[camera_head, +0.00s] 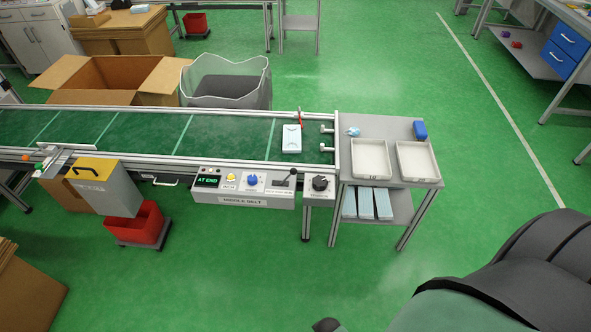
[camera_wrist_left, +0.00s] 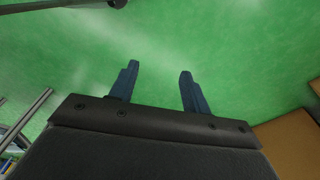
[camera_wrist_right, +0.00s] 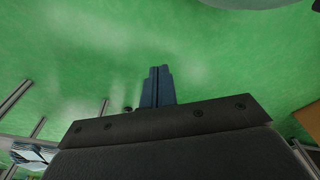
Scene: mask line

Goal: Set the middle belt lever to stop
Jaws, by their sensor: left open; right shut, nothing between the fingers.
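The middle belt control panel (camera_head: 243,200) is mounted on the near side of the conveyor and carries the label "MIDDLE BELT". Its black lever (camera_head: 284,180) sits at the panel's right end, with the handle leaning up to the right. The label below the lever is too small to read. The panel's display (camera_head: 208,181) reads "AT END". In the left wrist view my left gripper (camera_wrist_left: 157,68) is open and empty over green floor. In the right wrist view my right gripper (camera_wrist_right: 160,70) is shut and empty, also over floor. Neither gripper's fingers show clearly in the head view.
A blue knob (camera_head: 252,180) and a yellow button (camera_head: 230,177) sit left of the lever, and a black dial (camera_head: 320,183) right of it. A pale pack (camera_head: 292,139) lies on the belt (camera_head: 226,136). A grey side table (camera_head: 385,131) with trays stands right.

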